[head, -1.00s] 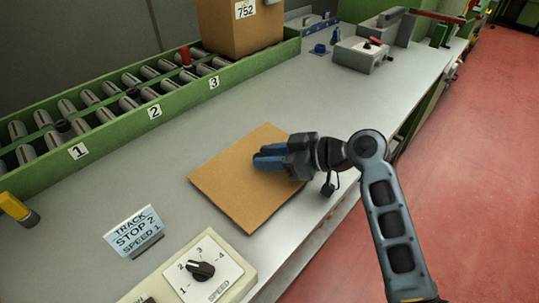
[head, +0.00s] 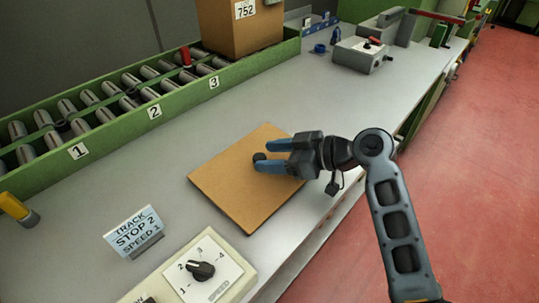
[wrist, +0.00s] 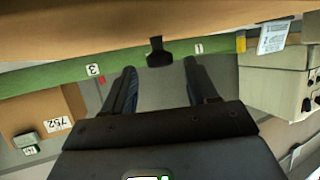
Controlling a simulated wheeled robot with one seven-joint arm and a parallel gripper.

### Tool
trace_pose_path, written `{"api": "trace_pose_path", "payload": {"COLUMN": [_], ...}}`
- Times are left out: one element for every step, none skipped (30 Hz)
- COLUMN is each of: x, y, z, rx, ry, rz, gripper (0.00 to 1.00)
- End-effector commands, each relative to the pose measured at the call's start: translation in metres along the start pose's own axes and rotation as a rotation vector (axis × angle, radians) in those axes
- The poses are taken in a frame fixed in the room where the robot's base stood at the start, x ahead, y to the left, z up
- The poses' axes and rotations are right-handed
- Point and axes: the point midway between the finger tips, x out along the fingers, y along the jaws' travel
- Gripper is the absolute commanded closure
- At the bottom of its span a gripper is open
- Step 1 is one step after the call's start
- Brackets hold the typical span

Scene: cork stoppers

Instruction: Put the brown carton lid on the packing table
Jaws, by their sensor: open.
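The brown carton lid (head: 232,195) lies flat on the grey packing table (head: 160,190), near its front edge. A dark knob (head: 259,157) stands on the lid's top. My gripper (head: 266,155) is open, low over the right part of the lid, with its blue fingers apart and the knob at their tips. In the wrist view the lid (wrist: 70,25) fills the top, and the knob (wrist: 158,52) shows just beyond the gap between my open fingers (wrist: 160,75). The gripper holds nothing.
A green roller track (head: 110,115) with numbered tags runs along the back, with a brown carton (head: 240,30) marked 752 on it. A sign (head: 134,230) and a speed dial box (head: 205,268) stand at front left. The table between track and lid is clear.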

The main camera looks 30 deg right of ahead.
Motion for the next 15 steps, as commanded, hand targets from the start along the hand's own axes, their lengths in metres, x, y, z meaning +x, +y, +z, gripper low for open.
{"api": "trace_pose_path", "payload": {"x": [-0.009, -0.015, -0.023, -0.029, -0.035, -0.044, -0.051, -0.057, -0.065, -0.070, -0.076, -0.083, -0.087, -0.091, -0.096], "y": [0.001, 0.001, 0.001, 0.001, 0.001, 0.001, 0.001, 0.001, 0.001, 0.001, 0.001, 0.000, 0.000, 0.000, 0.000], "z": [0.001, 0.001, 0.001, 0.001, 0.001, 0.001, 0.001, 0.001, 0.001, 0.001, 0.001, 0.001, 0.001, 0.001, 0.001], "rx": [0.000, 0.000, -0.001, 0.000, 0.000, 0.000, 0.000, -0.001, 0.000, 0.000, -0.001, 0.000, 0.000, 0.000, 0.000], "ry": [0.000, -0.001, -0.001, -0.001, 0.000, -0.001, -0.001, -0.001, 0.000, -0.001, 0.000, -0.001, 0.000, 0.000, -0.001], "rz": [0.004, 0.004, 0.004, 0.004, 0.005, 0.004, 0.005, 0.004, 0.004, 0.003, 0.004, 0.003, 0.003, 0.003, 0.001], "gripper": [0.42, 0.42, 0.42, 0.42, 0.42, 0.42, 0.42, 0.42, 0.42, 0.42, 0.42, 0.42, 0.42, 0.42, 0.42]}}
